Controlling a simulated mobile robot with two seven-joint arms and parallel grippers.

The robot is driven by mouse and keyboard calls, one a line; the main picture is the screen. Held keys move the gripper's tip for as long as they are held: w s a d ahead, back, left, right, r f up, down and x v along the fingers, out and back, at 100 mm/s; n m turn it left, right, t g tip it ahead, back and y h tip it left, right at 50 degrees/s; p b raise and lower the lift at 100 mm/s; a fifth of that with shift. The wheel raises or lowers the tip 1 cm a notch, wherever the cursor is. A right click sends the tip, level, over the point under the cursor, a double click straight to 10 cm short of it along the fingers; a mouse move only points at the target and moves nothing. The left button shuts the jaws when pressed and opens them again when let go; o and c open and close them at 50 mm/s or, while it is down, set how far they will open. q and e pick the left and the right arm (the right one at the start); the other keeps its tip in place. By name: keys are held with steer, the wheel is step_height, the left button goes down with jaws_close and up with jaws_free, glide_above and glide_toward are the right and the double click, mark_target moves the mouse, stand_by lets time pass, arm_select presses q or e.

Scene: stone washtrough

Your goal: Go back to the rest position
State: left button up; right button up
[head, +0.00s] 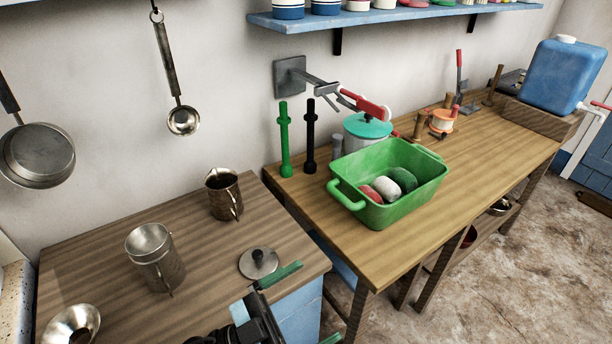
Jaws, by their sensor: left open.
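My left gripper (316,302) is at the bottom middle of the head view, at the front right corner of the near wooden counter. Its green fingers are spread apart, with nothing seen between them. One finger shows just below a round metal lid with a dark knob (259,263); I cannot tell whether they touch. The other finger is mostly cut off by the bottom edge. My right gripper is not in view.
The near counter (95,250) holds a metal jug (223,194), a metal canister (155,258) and a funnel (71,325). A ladle (183,120) hangs on the wall.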

arm_select(q)
steer(key=a+f+n+t+y, duration=0.8)
steer(key=a+f+n+y, duration=0.5)
steer(key=f+y, duration=0.25)
steer(key=s+a+f+n+g+y, duration=0.1)
steer(key=s+a+f+g, duration=0.2)
steer(key=s+f, duration=0.4)
steer(key=s+a+f+n+g+y, duration=0.1)
steer(key=s+a+f+g+y, duration=0.1)
steer(key=s+a+f+g, duration=0.2)
steer(key=s+f, duration=0.3)
steer(key=s, duration=0.2)
steer(key=shift+f+g, duration=0.3)
steer(key=shift+f, duration=0.1)
steer(key=shift+w+y, duration=0.1)
steer(key=shift+y, duration=0.15)
